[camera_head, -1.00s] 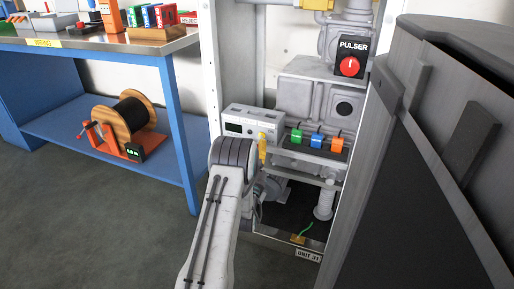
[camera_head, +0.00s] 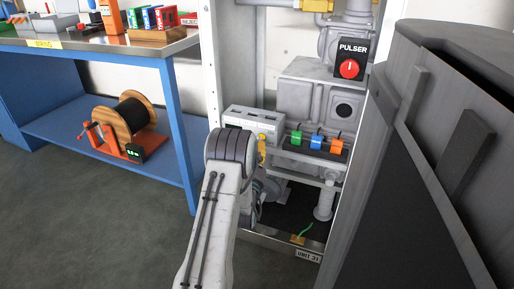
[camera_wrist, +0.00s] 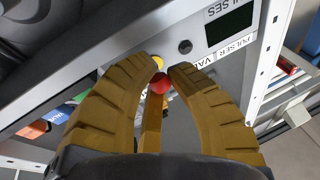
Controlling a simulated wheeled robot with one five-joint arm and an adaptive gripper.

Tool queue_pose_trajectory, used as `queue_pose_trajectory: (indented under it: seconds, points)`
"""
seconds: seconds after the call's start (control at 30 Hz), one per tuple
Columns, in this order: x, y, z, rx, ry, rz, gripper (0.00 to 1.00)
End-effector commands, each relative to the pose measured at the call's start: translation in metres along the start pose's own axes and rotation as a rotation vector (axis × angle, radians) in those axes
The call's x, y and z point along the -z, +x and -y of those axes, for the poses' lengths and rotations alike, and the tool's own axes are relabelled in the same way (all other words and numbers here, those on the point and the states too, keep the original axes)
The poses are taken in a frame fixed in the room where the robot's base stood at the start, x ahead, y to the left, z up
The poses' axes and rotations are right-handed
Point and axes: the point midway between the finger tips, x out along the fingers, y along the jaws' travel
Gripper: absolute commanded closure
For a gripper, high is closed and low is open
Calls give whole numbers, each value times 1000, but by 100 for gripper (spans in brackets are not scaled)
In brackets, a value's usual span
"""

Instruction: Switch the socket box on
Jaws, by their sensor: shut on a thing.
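The socket box (camera_head: 236,113) is a light grey box with openings along its top, inside the open cabinet. Its front panel is partly hidden by my arm in the head view. In the wrist view the front panel of the box (camera_wrist: 190,25) appears upside down, with a dark display, a black round part and labels. A round red knob (camera_wrist: 160,84) shows between my fingertips, with a small yellow part (camera_wrist: 158,62) just beyond it. My gripper (camera_wrist: 160,74) has its yellow-brown fingers closed in around the red knob; the exact contact is partly hidden.
Green, blue and orange blocks (camera_head: 317,142) sit on a rail right of the box. A red PULSER knob (camera_head: 349,69) is above. A dark grey cabinet door (camera_head: 430,150) closes off the right. A blue workbench (camera_head: 176,110) with a cable reel (camera_head: 128,115) stands left.

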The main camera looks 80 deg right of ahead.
Motion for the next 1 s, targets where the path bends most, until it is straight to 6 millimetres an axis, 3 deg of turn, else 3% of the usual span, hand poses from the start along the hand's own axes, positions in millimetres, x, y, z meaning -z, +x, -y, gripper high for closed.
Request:
queue_pose_trajectory:
  seconds: [0.6,1.0]
  points:
    - [24,4,2,-78,92,424,100]
    - [28,7,3,-113,122,575,100]
